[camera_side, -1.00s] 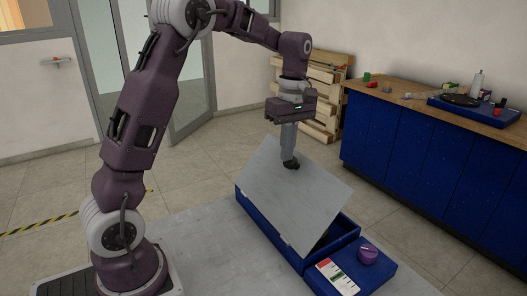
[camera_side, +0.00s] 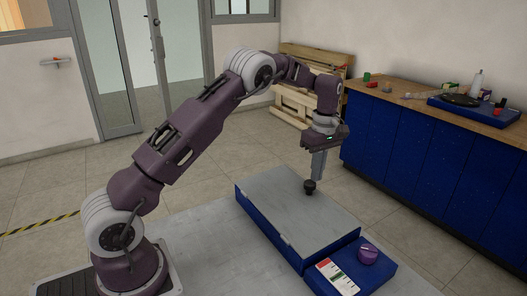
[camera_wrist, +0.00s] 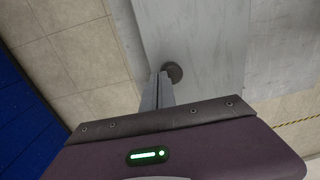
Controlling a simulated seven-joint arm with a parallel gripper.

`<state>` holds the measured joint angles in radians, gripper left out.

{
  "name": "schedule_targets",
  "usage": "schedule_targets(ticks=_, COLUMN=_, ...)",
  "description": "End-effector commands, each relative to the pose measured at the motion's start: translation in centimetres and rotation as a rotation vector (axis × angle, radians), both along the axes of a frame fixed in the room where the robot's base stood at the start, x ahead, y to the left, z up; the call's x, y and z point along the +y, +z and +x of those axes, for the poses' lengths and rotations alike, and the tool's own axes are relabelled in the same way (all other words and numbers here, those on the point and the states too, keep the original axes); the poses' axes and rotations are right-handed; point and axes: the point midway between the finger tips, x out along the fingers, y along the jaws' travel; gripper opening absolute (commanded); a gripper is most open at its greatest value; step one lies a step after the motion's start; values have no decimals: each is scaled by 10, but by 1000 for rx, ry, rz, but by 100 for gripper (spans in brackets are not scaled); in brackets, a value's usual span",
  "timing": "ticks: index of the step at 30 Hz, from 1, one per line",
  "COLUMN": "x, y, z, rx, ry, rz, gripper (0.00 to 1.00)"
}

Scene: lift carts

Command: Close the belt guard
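The belt guard is a grey flat lid (camera_side: 290,215) on a long blue box (camera_side: 275,232). It lies down flat over the box, and I see no clear gap along its visible edges. A black round knob (camera_side: 309,187) stands on the lid near its far right edge; it also shows in the wrist view (camera_wrist: 175,71). My gripper (camera_side: 315,178) points down right at the knob. In the wrist view its fingers (camera_wrist: 161,76) are together, with the knob just beyond the tips and not between them. Whether the tips touch the knob I cannot tell.
A blue panel with a purple dial (camera_side: 368,254) and a red, white and green label card (camera_side: 337,277) adjoins the box's front right end. The grey tabletop (camera_side: 215,255) is bare left of the box. A blue workbench (camera_side: 420,150) stands beyond on the right.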

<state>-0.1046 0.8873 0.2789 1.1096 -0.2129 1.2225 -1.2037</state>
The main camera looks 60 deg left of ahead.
Motion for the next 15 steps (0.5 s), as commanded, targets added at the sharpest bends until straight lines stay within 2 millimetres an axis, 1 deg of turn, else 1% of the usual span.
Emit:
schedule_targets(ticks=3, x=0, y=-5, z=2, rx=-1, ry=0, rz=0, gripper=0)
schedule_targets(ticks=9, x=0, y=-2, z=2, rx=-2, ry=0, rz=0, gripper=0)
schedule_targets(ticks=11, x=0, y=4, z=3, rx=-2, ry=-1, rz=0, gripper=0)
schedule_targets(ticks=15, x=0, y=33, z=5, rx=-5, ry=-1, rz=1, gripper=0)
